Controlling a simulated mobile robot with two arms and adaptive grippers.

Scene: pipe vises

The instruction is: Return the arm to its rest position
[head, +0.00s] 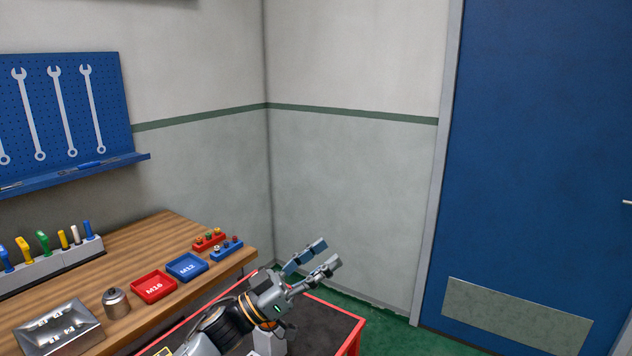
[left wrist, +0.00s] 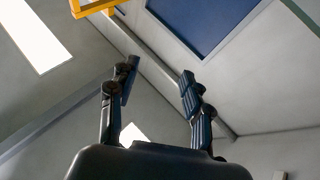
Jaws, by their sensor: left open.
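My left gripper (head: 316,258) is at the lower middle of the head view, past the right end of the wooden bench. Its two fingers are apart, with nothing between them, and they point up and to the right. In the left wrist view the left gripper (left wrist: 158,85) also shows open and empty, with the ceiling and walls behind its fingers. My left arm comes up from the bottom edge of the head view. My right gripper is in neither view.
The wooden bench (head: 130,255) holds a red M16 tray (head: 153,287), a blue M12 tray (head: 187,267), a metal box (head: 58,328) and a small metal pot (head: 116,302). A red-edged dark surface (head: 335,325) lies under my arm. A blue door (head: 540,150) stands at right.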

